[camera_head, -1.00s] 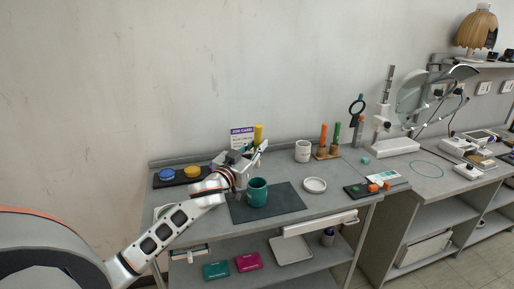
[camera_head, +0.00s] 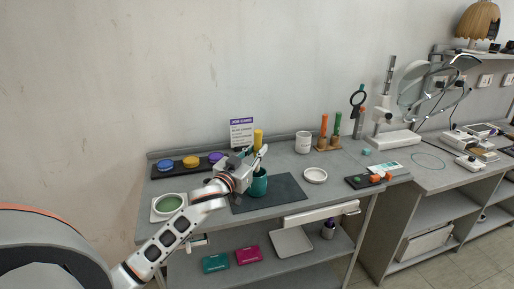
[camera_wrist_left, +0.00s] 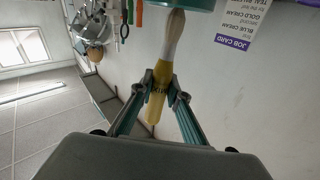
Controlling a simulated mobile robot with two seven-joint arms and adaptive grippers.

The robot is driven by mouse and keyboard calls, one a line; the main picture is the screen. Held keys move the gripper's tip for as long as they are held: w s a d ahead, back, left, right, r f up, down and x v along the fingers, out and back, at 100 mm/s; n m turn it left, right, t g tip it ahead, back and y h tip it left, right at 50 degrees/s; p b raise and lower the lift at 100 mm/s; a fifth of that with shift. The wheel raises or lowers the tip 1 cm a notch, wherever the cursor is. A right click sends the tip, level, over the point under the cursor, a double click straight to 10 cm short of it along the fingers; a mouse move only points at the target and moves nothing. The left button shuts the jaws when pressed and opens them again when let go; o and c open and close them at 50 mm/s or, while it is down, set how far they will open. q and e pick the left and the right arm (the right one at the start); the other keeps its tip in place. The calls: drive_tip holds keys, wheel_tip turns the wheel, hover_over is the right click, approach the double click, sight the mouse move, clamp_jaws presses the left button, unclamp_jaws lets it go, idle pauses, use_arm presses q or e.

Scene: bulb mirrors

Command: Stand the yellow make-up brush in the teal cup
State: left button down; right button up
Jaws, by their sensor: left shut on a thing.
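My left gripper (camera_head: 261,155) is shut on the yellow make-up brush (camera_head: 258,138). The teal cup (camera_head: 259,185) stands upright on the dark mat (camera_head: 285,191), just below my gripper. Its rim also shows in the left wrist view (camera_wrist_left: 199,4), where the brush tip overlaps it. I cannot tell whether the tip is inside the cup. The gripper hides part of the cup's top. My right gripper is not in view.
A job card (camera_head: 242,132) stands behind the cup. Blue, yellow and purple lids lie on a dark strip at the back left. A white cup (camera_head: 303,143) and a white dish (camera_head: 315,176) are on the right. The mat right of the cup is clear.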

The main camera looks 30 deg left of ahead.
use_arm(q)
drive_tip(key=shift+f+b, duration=0.9)
drive_tip(key=shift+f, duration=1.05)
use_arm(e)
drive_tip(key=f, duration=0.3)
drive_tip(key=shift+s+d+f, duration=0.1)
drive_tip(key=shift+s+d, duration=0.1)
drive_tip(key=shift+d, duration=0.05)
use_arm(q)
drive_tip(key=shift+f, duration=0.1)
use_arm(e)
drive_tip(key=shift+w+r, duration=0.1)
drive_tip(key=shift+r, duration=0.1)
